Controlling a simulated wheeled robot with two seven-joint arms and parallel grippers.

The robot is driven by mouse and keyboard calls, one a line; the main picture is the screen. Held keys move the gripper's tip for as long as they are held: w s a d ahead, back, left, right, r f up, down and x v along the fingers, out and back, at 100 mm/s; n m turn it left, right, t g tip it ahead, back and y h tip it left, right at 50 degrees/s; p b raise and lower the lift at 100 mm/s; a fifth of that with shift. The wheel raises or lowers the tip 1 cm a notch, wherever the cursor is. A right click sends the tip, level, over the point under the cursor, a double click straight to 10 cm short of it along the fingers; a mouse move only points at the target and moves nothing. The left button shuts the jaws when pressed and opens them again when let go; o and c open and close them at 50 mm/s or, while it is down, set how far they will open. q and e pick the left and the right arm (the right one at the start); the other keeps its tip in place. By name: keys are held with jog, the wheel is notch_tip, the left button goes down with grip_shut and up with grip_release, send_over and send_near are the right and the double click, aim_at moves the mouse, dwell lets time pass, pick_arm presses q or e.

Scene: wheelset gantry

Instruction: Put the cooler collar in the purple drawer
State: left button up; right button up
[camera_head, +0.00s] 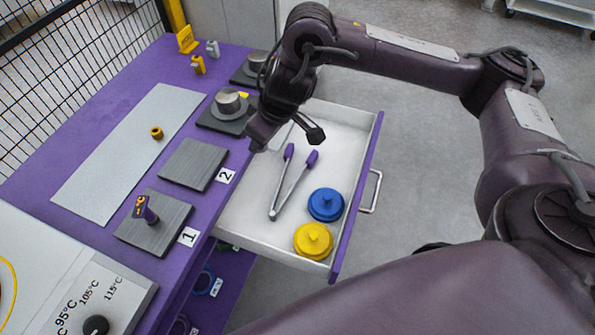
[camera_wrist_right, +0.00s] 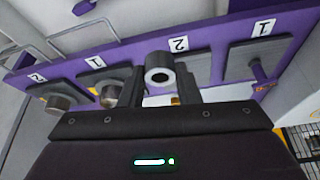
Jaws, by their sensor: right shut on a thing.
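My right gripper (camera_head: 285,137) is shut on a grey metal collar. In the right wrist view the collar (camera_wrist_right: 159,68) sits between the two fingers with its round hole showing; it is hidden in the head view. The drawer (camera_head: 349,215), white inside with a purple front, is pulled open. In the head view the gripper overlaps its far left part; its height above it is hard to judge. Grey collar-like cylinders stand on the pads: one (camera_head: 228,102) in the head view, and another (camera_wrist_right: 58,103) in the wrist view. My left gripper is not in view.
The drawer holds purple-tipped tongs (camera_head: 280,195), a blue knobbed disc (camera_head: 326,204) and a yellow one (camera_head: 313,240). A small brass ring (camera_head: 156,133) lies on a grey plate.

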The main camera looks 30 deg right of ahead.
jog(key=n, duration=0.2)
send_over(287, 210)
jog(key=s+d, duration=0.1)
notch_tip(287, 210, down, 7)
jog(key=shift+g+y, duration=0.3)
notch_tip(287, 210, down, 20)
jog(key=shift+s+d+f+b, duration=0.1)
jog(key=shift+b, duration=0.5)
jog(key=o, duration=1)
jog(key=shift+f, duration=0.1)
jog(key=shift+r, duration=0.25)
jog(key=p+v, duration=0.1)
jog(key=v, duration=1.1)
jog(key=shift+f, duration=0.1)
